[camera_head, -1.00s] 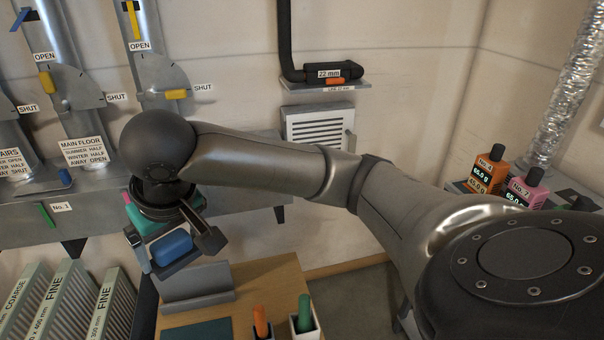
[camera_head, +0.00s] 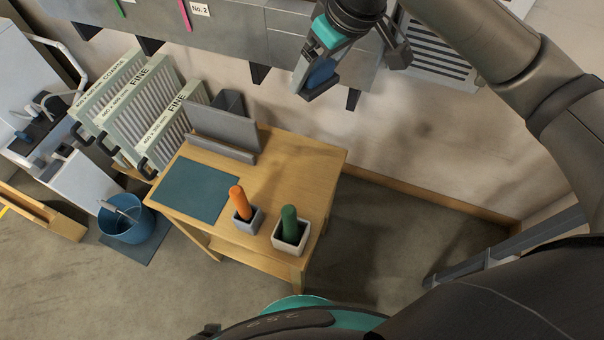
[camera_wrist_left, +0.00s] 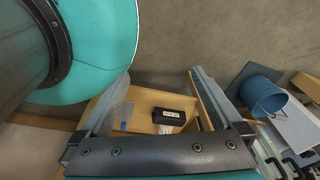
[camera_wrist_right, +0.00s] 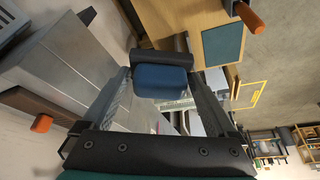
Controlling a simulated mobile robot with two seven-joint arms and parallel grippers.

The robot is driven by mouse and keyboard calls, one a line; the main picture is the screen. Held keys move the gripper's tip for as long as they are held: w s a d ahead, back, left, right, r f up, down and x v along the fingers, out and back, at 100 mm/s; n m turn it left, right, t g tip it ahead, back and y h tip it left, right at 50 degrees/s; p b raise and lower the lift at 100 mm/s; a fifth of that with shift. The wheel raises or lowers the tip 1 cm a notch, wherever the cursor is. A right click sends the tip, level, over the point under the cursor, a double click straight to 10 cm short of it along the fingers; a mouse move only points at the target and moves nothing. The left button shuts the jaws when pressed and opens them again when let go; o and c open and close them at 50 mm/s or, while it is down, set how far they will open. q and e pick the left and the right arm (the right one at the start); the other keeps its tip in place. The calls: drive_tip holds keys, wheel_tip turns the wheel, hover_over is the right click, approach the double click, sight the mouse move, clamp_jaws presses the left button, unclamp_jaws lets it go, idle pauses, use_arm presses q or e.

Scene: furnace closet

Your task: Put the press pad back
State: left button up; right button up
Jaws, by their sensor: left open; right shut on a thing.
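The press pad appears to be the blue block with a dark bar in my right gripper. My right gripper (camera_head: 312,78) is shut on the blue pad (camera_head: 321,73), in front of the grey metal duct and above and behind the wooden table. In the right wrist view the pad (camera_wrist_right: 162,82) sits between the fingertips, its dark bar (camera_wrist_right: 160,62) at the far side. My left gripper (camera_wrist_left: 160,88) is open and empty in the left wrist view. It is not clearly seen in the head view.
The wooden table (camera_head: 300,160) holds a grey upright stand (camera_head: 222,128), a teal mat (camera_head: 195,190), and pots with an orange handle (camera_head: 239,200) and a green handle (camera_head: 289,222). Filters (camera_head: 150,110) stand left of it, with a blue bucket (camera_head: 128,225) on the floor.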

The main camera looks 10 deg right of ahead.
use_arm(q)
drive_tip(key=w+f+b, duration=0.5)
drive_tip(key=b, duration=0.2)
use_arm(e)
drive_tip(key=a+f+n+b, duration=0.1)
drive_tip(key=f+b, duration=0.1)
drive_tip(key=f, duration=0.6)
drive_tip(key=w+a+f+n+g+y+b, duration=0.1)
drive_tip(key=f+n+b, duration=0.1)
drive_tip(key=f, duration=0.6)
drive_tip(key=w+a+f+n+b, duration=0.1)
drive_tip(key=f+n, duration=0.1)
drive_tip(key=f, duration=0.6)
drive_tip(key=shift+f+b, duration=0.3)
drive_tip(key=shift+b, duration=0.1)
drive_tip(key=shift+f, duration=0.5)
wheel_tip(320, 180, down, 3)
drive_tip(key=shift+r+b, duration=0.2)
drive_tip(key=shift+b, duration=0.7)
use_arm(q)
drive_tip(key=w+d+r+t, duration=0.1)
drive_tip(key=w+r, duration=0.3)
drive_tip(key=r, duration=0.4)
drive_tip(key=w+d+r+t, duration=0.1)
drive_tip(key=w+d+r, duration=0.1)
drive_tip(key=r, duration=0.7)
drive_tip(key=shift+w+d, duration=0.25)
drive_tip(key=shift+w, duration=0.6)
use_arm(e)
drive_tip(key=shift+f, duration=0.6)
